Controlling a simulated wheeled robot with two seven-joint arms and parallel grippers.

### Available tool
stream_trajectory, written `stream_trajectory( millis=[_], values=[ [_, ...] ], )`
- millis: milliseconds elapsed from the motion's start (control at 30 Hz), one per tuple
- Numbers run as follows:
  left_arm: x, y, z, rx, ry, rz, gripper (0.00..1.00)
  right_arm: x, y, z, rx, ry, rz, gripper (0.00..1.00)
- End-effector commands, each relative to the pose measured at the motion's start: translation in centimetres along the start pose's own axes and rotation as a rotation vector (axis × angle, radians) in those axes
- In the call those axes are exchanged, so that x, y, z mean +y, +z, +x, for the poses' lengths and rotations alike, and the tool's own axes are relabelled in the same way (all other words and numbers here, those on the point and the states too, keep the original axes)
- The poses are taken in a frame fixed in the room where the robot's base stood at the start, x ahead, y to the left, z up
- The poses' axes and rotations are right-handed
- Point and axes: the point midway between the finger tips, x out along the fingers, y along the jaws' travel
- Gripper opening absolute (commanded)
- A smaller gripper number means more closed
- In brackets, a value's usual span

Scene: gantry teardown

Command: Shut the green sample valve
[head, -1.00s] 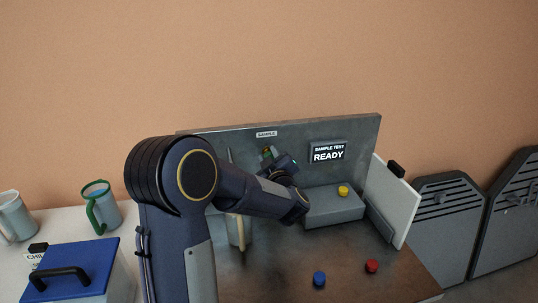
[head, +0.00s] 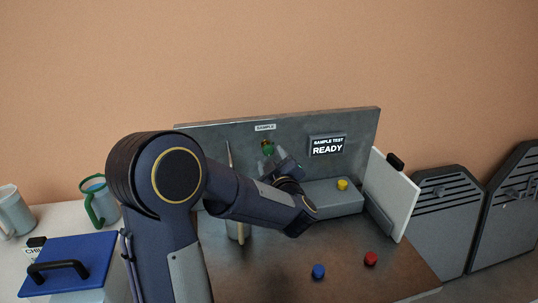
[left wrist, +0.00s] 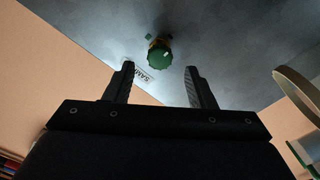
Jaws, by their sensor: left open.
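The green sample valve (head: 267,146) is on the grey upright panel (head: 215,137), below the SAMPLE label (head: 265,128). In the left wrist view the green valve knob (left wrist: 159,57) shows ahead of and between the two fingers, apart from them. My left gripper (left wrist: 160,80) is open and empty. In the head view the left gripper (head: 268,154) is just below the valve, partly hidden by my own wrist. My right gripper is not in view.
A display (head: 327,146) reads SAMPLE TEST READY. A grey box with a yellow button (head: 342,184) stands below it. Blue (head: 318,271) and red (head: 370,258) knobs are on the table. A blue-lidded box (head: 70,262) and mugs (head: 100,201) stand left.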

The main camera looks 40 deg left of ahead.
Motion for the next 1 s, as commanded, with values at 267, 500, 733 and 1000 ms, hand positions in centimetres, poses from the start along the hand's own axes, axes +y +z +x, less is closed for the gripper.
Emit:
stream_trajectory(
  millis=[267,500,733,1000],
  values=[
    [0.0,0.0,-2.7,0.0,0.001,0.0,0.5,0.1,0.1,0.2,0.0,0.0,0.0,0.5],
    [0.0,0.0,-2.7,0.0,0.0,0.0,0.5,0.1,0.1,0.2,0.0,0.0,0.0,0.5],
    [0.0,0.0,-2.7,0.0,0.0,0.0,0.5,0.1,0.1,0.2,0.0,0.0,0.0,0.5],
    [2.1,-0.3,-3.5,-0.156,0.103,-0.037,0.5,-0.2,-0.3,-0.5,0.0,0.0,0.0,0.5]
  ],
)
